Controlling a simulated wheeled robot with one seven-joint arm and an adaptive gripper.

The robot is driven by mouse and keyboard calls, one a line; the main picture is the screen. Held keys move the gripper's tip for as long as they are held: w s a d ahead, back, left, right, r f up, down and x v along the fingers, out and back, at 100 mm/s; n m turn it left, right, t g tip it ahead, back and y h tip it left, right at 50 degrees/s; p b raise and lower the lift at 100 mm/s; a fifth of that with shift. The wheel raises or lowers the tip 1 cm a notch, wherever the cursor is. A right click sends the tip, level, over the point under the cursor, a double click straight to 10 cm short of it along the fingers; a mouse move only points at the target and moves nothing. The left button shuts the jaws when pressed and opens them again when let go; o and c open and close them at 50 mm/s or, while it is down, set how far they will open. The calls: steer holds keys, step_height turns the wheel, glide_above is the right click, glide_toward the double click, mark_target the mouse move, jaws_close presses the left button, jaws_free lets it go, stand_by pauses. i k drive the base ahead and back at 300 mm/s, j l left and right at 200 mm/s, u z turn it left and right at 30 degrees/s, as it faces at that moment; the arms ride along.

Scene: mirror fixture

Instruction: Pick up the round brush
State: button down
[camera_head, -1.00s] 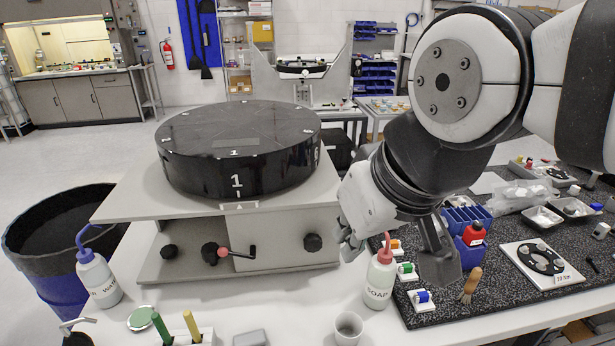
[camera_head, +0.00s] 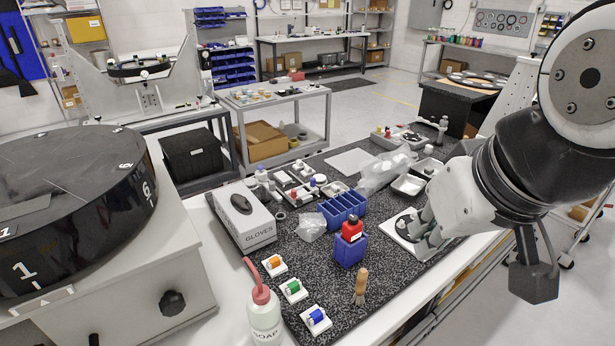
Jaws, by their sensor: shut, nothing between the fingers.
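A small brush with a wooden handle (camera_head: 361,284) stands handle up, with pale bristles down, on the speckled black mat (camera_head: 400,285). It is in front of the blue holder with the red-capped bottle. It looks like the round brush. My gripper (camera_head: 425,243) is shut and empty. It is to the right of the brush and farther back, beside a white plate with a black disc (camera_head: 398,228), partly covering it. The gripper is apart from the brush. I cannot tell its exact height above the mat.
A red-capped bottle (camera_head: 351,229) in a blue holder (camera_head: 350,250) stands just behind the brush. A soap bottle (camera_head: 265,315) and several small coloured spools are to the left. A gloves box (camera_head: 243,220) and a blue bin (camera_head: 342,207) are farther back. Mat right of the brush is clear.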

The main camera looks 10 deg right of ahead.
mark_target(360, 286)
steer(key=k+j, duration=0.1)
steer(key=i+l+u, duration=0.35)
steer(key=l, duration=0.25)
steer(key=u, duration=0.95)
steer(key=z, duration=0.95)
steer(key=k+j, duration=0.2)
steer(key=k+j+u, duration=0.15)
steer(key=j, duration=0.3)
steer(key=k+j, duration=0.3)
steer(key=k+j+u, duration=0.15)
steer(key=j, duration=0.25)
steer(key=k+j, duration=0.25)
steer(key=j+u, duration=0.05)
steer(key=j, duration=0.05)
